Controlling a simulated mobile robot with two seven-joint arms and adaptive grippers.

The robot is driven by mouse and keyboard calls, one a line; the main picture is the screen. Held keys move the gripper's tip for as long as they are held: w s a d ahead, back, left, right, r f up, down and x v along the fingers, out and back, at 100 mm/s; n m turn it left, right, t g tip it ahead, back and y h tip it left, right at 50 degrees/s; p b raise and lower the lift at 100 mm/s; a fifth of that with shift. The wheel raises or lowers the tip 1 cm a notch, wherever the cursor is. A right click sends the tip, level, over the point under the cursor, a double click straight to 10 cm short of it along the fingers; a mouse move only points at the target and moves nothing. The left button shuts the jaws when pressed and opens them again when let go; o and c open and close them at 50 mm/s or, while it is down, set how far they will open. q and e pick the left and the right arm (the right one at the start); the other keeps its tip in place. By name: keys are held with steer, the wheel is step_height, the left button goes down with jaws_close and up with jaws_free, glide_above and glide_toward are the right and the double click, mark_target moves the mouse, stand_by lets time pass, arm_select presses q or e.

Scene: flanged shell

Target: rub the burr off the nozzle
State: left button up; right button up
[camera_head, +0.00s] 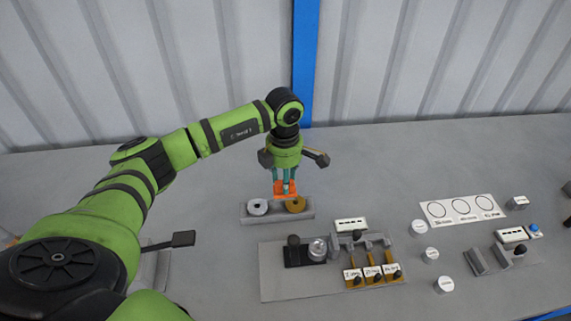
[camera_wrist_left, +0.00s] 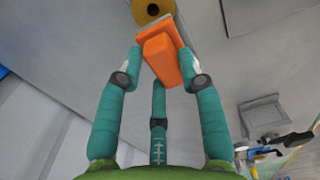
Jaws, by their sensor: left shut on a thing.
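My left gripper (camera_head: 285,184) points down at the back of the table, shut on an orange block (camera_head: 284,188). In the left wrist view, teal fingers (camera_wrist_left: 160,80) press both sides of the orange block (camera_wrist_left: 162,58), which has a pale strip along one edge. The block is just behind a grey tray (camera_head: 277,215) with a silver ring (camera_head: 257,207) and a brass-coloured ring (camera_head: 296,204). The brass ring (camera_wrist_left: 150,8) shows just beyond the block. I cannot tell which piece is the nozzle; a silver cylinder (camera_head: 317,249) stands in a black holder. No burr is discernible. My right gripper is out of view.
A grey board (camera_head: 275,282) carries the black holder and a rack with several tagged yellow pieces (camera_head: 373,274). To the right are white-topped cylinders (camera_head: 430,254), a sheet with circles (camera_head: 463,209) and small grey blocks.

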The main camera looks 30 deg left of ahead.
arm_select(q)
steer(key=shift+r+p, duration=0.4)
steer(key=shift+r, duration=0.55)
steer(key=shift+a+r+p, duration=0.2)
steer(key=shift+r+p, duration=0.15)
steer(key=shift+r, duration=0.45)
steer(key=shift+d+r, duration=0.15)
steer(key=shift+r, duration=0.2)
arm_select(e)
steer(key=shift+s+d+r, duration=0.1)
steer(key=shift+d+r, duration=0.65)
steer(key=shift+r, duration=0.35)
